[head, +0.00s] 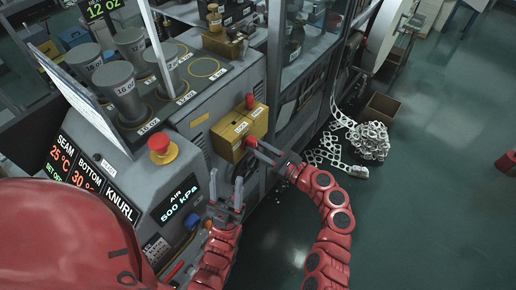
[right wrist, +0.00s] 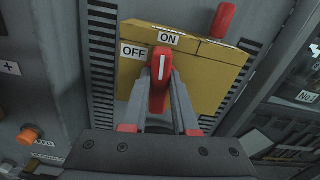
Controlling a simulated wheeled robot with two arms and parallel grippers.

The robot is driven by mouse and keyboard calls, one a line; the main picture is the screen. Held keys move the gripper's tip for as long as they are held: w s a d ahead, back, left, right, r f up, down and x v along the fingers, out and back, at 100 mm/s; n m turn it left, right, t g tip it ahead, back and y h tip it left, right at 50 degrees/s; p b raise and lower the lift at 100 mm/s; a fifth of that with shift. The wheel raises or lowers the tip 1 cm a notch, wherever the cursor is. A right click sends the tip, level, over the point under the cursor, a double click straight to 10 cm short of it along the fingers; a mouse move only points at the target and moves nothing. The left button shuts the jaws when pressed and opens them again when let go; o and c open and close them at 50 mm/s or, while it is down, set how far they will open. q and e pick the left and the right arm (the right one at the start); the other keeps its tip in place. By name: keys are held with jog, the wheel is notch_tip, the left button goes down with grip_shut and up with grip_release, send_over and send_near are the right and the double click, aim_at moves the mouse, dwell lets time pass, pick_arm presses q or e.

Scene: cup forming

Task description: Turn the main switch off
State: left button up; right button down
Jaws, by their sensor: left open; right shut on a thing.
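The main switch is a yellow box (head: 232,145) on the front of the grey machine. It also shows in the right wrist view (right wrist: 212,75), with OFF and ON labels. Its red handle (right wrist: 160,82) has a white line pointing up towards the ON label (right wrist: 168,38); the OFF label (right wrist: 133,51) is to the left. My right gripper (head: 257,147) is shut on the red handle, one finger on each side. My left gripper (head: 226,188) is open and empty, below the box, its fingers pointing up.
A second red lever (right wrist: 222,20) stands on the box's upper right. A red emergency button (head: 162,149) and an air pressure display (head: 179,205) are left of the box. A scrap pile (head: 368,140) and a cardboard box (head: 381,107) lie on the floor. Open floor is at right.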

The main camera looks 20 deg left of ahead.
jog(key=shift+f+n+b, duration=0.2)
jog(key=shift+n+b, duration=0.55)
jog(key=shift+n, duration=0.15)
jog(key=shift+s+a+f+n+b, duration=0.1)
jog(key=shift+s+f+n+b, duration=0.05)
jog(key=shift+n+b, duration=2.6)
jog(key=shift+s+f+n+b, duration=0.1)
jog(key=shift+s+n+b, duration=0.05)
jog(key=shift+n+b, duration=2.55)
jog(key=shift+s+a+f+n+b, duration=0.15)
jog(key=shift+n+b, duration=1.9)
jog(key=shift+b, duration=1.3)
jog(key=shift+d, duration=0.1)
jog(key=c, duration=0.7)
grip_release()
